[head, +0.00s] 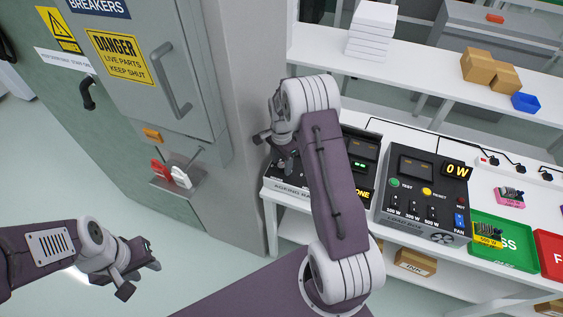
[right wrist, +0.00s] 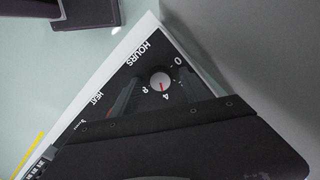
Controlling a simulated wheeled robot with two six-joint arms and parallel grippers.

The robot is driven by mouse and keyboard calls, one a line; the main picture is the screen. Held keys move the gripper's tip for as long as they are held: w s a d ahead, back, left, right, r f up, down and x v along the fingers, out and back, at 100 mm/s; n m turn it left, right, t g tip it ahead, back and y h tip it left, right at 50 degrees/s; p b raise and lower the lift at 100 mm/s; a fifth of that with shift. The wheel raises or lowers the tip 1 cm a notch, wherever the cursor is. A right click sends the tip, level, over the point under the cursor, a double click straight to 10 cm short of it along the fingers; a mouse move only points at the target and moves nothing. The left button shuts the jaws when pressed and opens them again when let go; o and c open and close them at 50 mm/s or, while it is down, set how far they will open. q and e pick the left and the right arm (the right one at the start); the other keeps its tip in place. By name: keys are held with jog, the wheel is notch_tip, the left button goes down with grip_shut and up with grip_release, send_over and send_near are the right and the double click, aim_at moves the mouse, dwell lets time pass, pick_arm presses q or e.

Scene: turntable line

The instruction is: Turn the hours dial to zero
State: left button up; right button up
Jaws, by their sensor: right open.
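The hours dial (right wrist: 161,82) is a round white knob with a red pointer mark on a dark panel, under the word HOURS. Its scale shows 0, 4 and 8, and the red mark points toward the 4. In the head view the dial is hidden behind my right arm. My right gripper (head: 284,152) is open above the left end of the ageing box (head: 285,180). I cannot see its fingers touching the dial. My left gripper (head: 138,270) hangs over the floor at lower left, away from the bench; its jaw opening is unclear.
A grey cabinet (head: 250,90) stands close to the left of the bench. A load box (head: 425,190) reading 0 W is to the right, with a green tray (head: 505,258) and a red tray (head: 550,250) beyond. A shelf (head: 430,62) runs behind.

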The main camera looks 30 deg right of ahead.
grip_shut()
